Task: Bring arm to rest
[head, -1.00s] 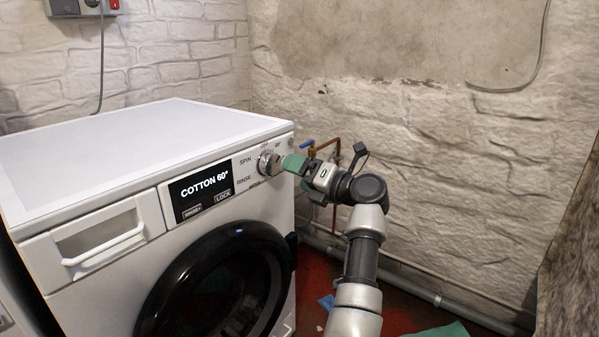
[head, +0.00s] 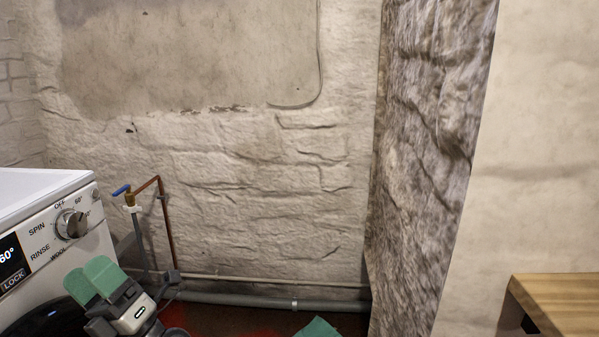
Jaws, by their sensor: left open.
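My left gripper (head: 92,279) is at the lower left of the head view, with green finger pads. It is open, with nothing seen between its fingers. It is below and in front of the washing machine's dial (head: 71,224) and apart from it in the picture. The white washing machine (head: 40,186) is cut off by the left edge. Most of my left arm is out of the picture below.
A copper pipe with a blue-handled tap (head: 121,190) stands beside the machine. Grey pipes (head: 260,299) run low along the wall. A wooden top (head: 562,301) juts in at the lower right.

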